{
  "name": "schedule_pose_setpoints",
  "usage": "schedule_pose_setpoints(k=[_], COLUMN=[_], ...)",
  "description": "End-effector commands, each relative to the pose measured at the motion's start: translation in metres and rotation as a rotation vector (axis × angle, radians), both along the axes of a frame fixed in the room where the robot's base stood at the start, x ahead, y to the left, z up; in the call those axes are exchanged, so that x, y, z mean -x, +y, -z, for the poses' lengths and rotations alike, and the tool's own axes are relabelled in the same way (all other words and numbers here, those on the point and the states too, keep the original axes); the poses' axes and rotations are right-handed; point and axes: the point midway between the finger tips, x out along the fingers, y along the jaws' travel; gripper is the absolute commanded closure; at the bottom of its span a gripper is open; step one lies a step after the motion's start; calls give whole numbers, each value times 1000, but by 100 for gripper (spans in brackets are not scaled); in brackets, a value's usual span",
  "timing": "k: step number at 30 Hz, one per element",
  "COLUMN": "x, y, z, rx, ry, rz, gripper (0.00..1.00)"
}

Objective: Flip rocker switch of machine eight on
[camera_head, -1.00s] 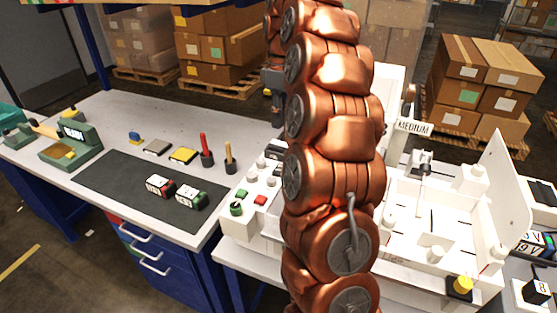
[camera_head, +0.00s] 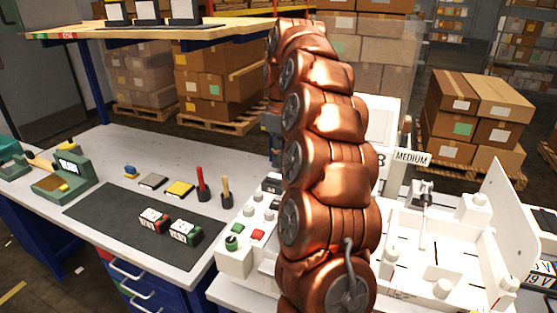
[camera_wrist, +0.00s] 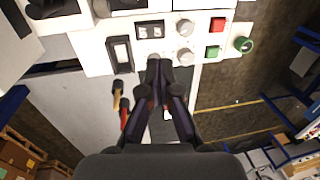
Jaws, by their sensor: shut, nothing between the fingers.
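A white machine (camera_head: 232,262) stands behind and beside my copper arm. A figure that looks like an 8 shows on its upright part, beside a MEDIUM label (camera_head: 411,158). Its control panel (camera_wrist: 197,14) fills the top middle of the wrist view. The panel carries a black-framed part with a pale middle (camera_wrist: 121,54) and a smaller dark part with two windows (camera_wrist: 150,30). I cannot tell which is the rocker switch, or its position. My gripper (camera_wrist: 160,66) is shut and empty, its tips overlapping the panel's lower edge in the picture. Contact is unclear. My arm hides it in the head view.
Two grey knobs (camera_wrist: 184,28), a red button (camera_wrist: 217,24), a green button (camera_wrist: 212,51) and a round green knob (camera_wrist: 243,44) sit right of the tips. A workbench (camera_head: 120,155) with a dark mat (camera_head: 110,216) and small items stands left.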

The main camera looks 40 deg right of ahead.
Motion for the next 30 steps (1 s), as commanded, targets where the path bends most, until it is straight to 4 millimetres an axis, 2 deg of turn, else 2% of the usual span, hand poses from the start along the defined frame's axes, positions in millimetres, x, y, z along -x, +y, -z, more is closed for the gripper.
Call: schedule_pose_setpoints(k=[30], x=[9], y=[13], z=[89], rx=[-2], ry=[3], rz=[1], gripper=[100])
